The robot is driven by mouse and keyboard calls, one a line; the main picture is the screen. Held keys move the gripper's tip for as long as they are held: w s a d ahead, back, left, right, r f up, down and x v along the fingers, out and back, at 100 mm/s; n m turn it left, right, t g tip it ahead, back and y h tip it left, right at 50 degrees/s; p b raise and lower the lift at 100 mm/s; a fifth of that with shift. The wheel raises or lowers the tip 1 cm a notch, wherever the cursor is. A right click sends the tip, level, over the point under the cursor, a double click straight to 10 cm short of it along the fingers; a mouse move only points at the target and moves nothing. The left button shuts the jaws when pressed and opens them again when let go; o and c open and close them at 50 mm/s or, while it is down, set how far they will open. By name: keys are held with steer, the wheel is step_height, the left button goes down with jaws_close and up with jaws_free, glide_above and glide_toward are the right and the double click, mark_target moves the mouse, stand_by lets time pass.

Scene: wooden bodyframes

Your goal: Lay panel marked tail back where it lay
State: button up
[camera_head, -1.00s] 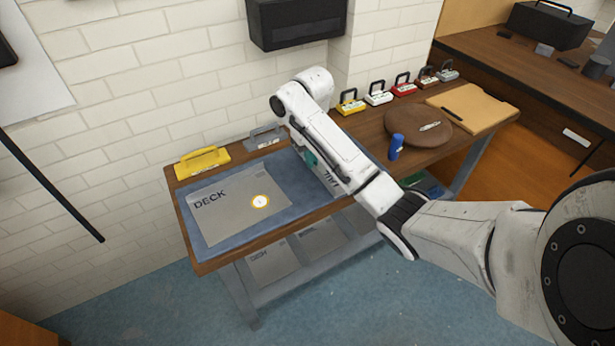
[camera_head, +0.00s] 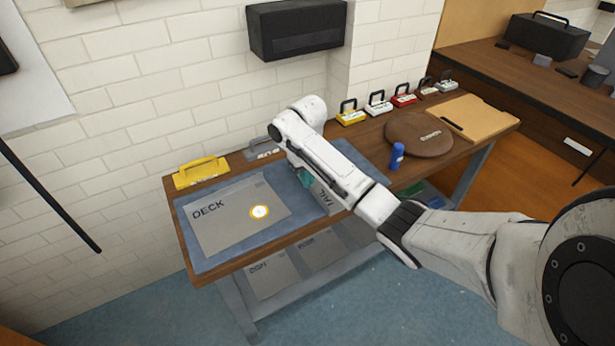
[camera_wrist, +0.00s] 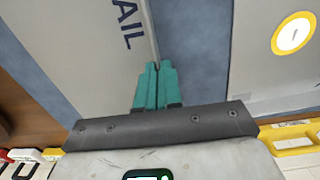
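The grey panel marked TAIL (camera_head: 323,196) is held under my gripper over the right part of the blue mat (camera_head: 292,177). My arm covers much of it in the head view. In the wrist view the TAIL panel (camera_wrist: 105,40) fills the upper left, and its edge runs between the teal fingertips of my gripper (camera_wrist: 157,68), which are close together on it. The panel looks tilted in the head view. I cannot tell whether it touches the mat.
A yellow-handled tool (camera_head: 201,172) and a grey one (camera_head: 262,150) stand behind the mat. A blue cylinder (camera_head: 397,156), a round brown board (camera_head: 418,135) and several handled blocks (camera_head: 403,96) are to the right. More panels (camera_head: 273,275) sit on the lower shelf.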

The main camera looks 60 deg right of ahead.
steer(key=o, duration=0.4)
steer(key=shift+c, duration=0.2)
steer(key=shift+r, duration=0.2)
step_height(320, 180, up, 12)
steer(key=p, duration=0.6)
steer(key=w+a+f+n+t+y, duration=0.1)
steer(key=a+f, duration=0.2)
steer(key=a, duration=0.6)
steer(key=w+a+f+n+t+y, duration=0.1)
steer(key=w+a+f+n, duration=0.15)
steer(key=a, duration=0.75)
steer(key=s+a+f, duration=0.5)
steer(key=s+a, duration=0.3)
steer(key=a, duration=0.2)
steer(key=s+f+n+h, duration=0.1)
steer(key=s+n+h, duration=0.1)
steer(key=s, duration=1.5)
steer(key=shift+d+f+g, duration=0.25)
steer(key=shift+d+g, duration=0.05)
steer(key=shift+g, duration=0.1)
